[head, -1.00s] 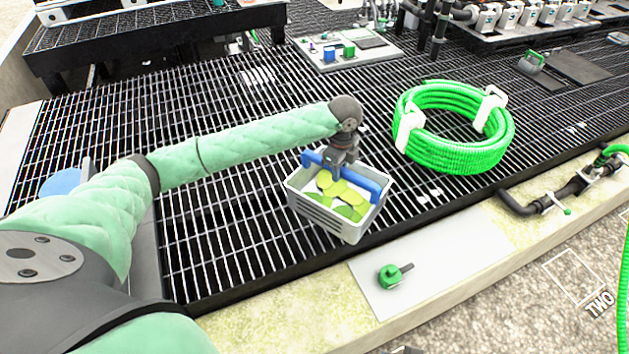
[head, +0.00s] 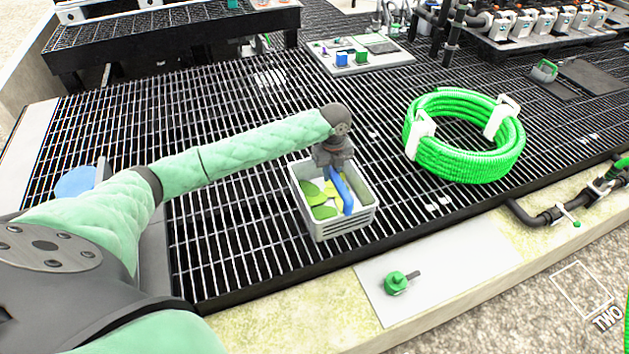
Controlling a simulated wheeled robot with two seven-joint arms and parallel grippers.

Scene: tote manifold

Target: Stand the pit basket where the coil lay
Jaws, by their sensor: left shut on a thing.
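The pit basket (head: 345,226) is a light grey open box with slotted sides, a blue handle (head: 343,190) and yellow-green pieces inside. It is over the black grating, left of the coil. My left gripper (head: 338,172) points down at the basket and is shut on the blue handle, hiding part of it. I cannot tell whether the basket touches the grating. The green coil (head: 470,168), with white clips, lies on the grating to the right, apart from the basket. My right gripper is not in view.
A pale plate with a green valve piece (head: 396,283) lies on the front ledge. A tray of small blue and green parts (head: 360,57) stands behind. Pipes and a row of white units (head: 520,24) are at the back right.

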